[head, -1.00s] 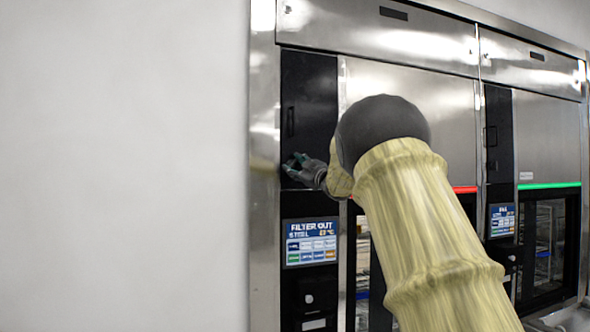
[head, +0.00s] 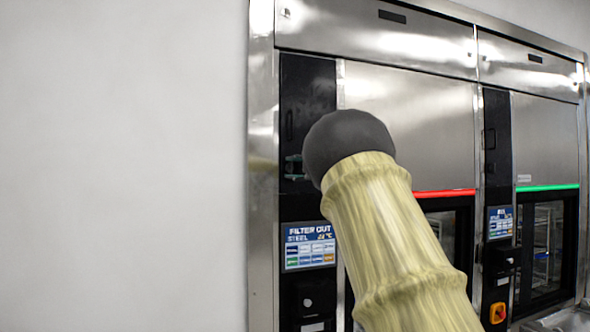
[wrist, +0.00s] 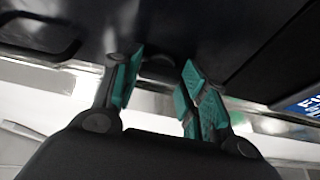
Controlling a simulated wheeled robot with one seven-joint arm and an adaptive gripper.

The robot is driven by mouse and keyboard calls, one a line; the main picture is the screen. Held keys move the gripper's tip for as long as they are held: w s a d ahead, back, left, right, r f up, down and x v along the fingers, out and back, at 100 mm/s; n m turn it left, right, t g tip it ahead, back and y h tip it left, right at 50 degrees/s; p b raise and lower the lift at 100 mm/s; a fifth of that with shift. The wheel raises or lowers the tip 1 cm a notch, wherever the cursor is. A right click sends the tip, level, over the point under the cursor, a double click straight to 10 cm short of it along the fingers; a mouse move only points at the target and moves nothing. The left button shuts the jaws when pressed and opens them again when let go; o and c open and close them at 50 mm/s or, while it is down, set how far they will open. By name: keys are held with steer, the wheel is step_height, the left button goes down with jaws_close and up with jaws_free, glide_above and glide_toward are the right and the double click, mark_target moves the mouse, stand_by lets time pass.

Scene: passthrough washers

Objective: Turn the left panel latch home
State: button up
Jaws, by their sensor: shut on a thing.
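The left black panel (head: 308,85) is in the upper left of the left machine in the head view. The latch (wrist: 158,68) is a dark, rounded piece on the panel face, seen between my fingers in the wrist view. My gripper (wrist: 163,62) has teal finger pads on either side of it and is shut on it. In the head view only a bit of my gripper (head: 292,166) shows at the panel's lower part. My own arm hides the rest, and the latch's angle cannot be told.
A control screen (head: 309,246) sits below the panel. A steel frame edge (head: 262,140) and a bare white wall (head: 120,160) are to the left. A second machine with a green light strip (head: 547,187) stands to the right. A red-and-yellow switch (head: 497,313) is low down.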

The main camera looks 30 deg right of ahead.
steer(key=shift+f+n, duration=0.1)
steer(key=shift+n, duration=0.2)
steer(key=o, duration=1)
steer(key=shift+s, duration=0.15)
steer(key=s, duration=0.3)
steer(key=s+d, duration=0.1)
steer(key=s, duration=0.3)
steer(key=s+d, duration=0.1)
steer(key=s, duration=0.3)
steer(key=shift+s, duration=0.25)
